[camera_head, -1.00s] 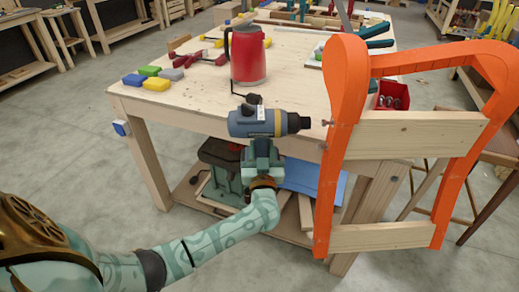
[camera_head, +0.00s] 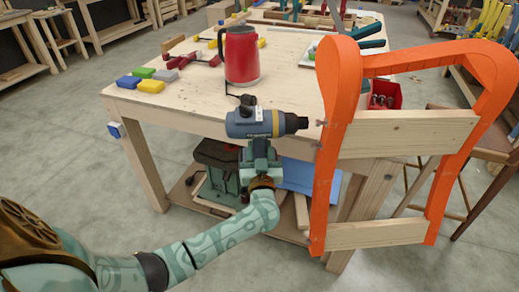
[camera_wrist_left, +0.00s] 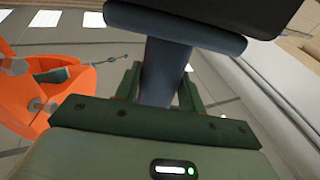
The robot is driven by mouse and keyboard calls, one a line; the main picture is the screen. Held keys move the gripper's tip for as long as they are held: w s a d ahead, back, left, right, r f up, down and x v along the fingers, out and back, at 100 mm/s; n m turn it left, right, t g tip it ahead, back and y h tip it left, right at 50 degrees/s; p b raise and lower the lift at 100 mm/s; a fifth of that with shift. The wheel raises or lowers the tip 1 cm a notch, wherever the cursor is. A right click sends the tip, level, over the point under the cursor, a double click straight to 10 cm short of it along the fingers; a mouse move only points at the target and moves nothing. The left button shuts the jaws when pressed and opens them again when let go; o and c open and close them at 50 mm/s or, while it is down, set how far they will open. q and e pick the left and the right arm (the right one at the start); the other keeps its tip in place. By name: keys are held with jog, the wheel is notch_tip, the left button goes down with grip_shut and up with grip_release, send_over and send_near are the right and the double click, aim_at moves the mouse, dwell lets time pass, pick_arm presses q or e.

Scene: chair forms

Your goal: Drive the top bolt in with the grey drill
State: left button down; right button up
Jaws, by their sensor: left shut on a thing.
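The grey drill (camera_head: 262,122) is held level by my left gripper (camera_head: 261,158), which is shut on its handle. The drill's black nose points right, toward the upper left post of the orange chair form (camera_head: 338,85). The top bolt (camera_head: 321,123) shows as a small head at that post, close to the drill's nose; I cannot tell whether they touch. In the left wrist view the drill's handle (camera_wrist_left: 167,72) stands between the green fingers, and the orange form (camera_wrist_left: 20,95) is at the left. My right gripper is not in view.
A wooden workbench (camera_head: 190,98) stands behind the drill, with a red jug (camera_head: 241,55), coloured blocks (camera_head: 145,78) and clamps (camera_head: 190,60) on it. A red bin (camera_head: 384,95) is behind the chair form. A stool (camera_head: 490,150) stands at the right.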

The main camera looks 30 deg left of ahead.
pick_arm(q)
jog(key=shift+w+d+r, duration=0.15)
jog(key=shift+w+d, duration=0.3)
jog(key=shift+d, duration=0.05)
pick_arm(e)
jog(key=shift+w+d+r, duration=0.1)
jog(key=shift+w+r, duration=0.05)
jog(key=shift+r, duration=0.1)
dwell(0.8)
